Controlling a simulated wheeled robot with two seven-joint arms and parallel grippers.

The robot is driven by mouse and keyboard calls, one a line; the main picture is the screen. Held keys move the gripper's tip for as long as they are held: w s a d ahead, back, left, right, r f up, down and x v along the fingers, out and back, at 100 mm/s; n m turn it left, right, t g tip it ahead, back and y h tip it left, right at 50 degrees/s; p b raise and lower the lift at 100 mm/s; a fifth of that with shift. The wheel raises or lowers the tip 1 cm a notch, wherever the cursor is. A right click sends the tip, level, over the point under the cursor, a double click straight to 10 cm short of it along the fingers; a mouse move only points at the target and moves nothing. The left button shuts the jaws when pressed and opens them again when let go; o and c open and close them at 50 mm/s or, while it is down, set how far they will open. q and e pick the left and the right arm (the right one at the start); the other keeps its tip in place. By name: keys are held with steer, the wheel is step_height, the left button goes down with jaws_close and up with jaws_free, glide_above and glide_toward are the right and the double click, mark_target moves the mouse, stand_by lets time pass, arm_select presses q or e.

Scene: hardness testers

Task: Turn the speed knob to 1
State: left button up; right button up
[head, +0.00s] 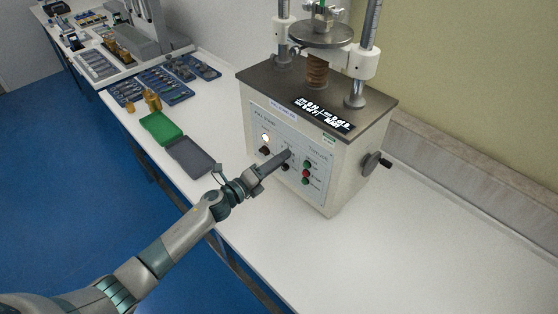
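The tester (345,178) is a cream box with a grey top, standing on the white bench. Its front panel carries a lit white lamp (265,137), a black knob (265,150) below it, and another black knob (285,167) near the panel's middle. Green and red buttons (306,174) sit to the right. My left gripper (287,154) reaches the panel from the lower left, its dark fingertips at or just in front of the middle, close above the second knob. The fingers overlap, so their gap and any contact are hidden. Knob markings are too small to read. My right gripper is out of view.
The white bench (400,240) is clear to the right of the tester. A hand crank (377,161) sticks out of its right side. An open green and grey case (163,128), brass weights (152,100) and blue tool trays (165,85) lie to the left.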

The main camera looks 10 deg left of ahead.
arm_select(q)
steer(key=shift+s, duration=0.1)
steer(key=b+v, duration=0.5)
steer(key=v, duration=1.2)
steer(key=shift+b, duration=0.3)
steer(key=shift+s+a, duration=0.1)
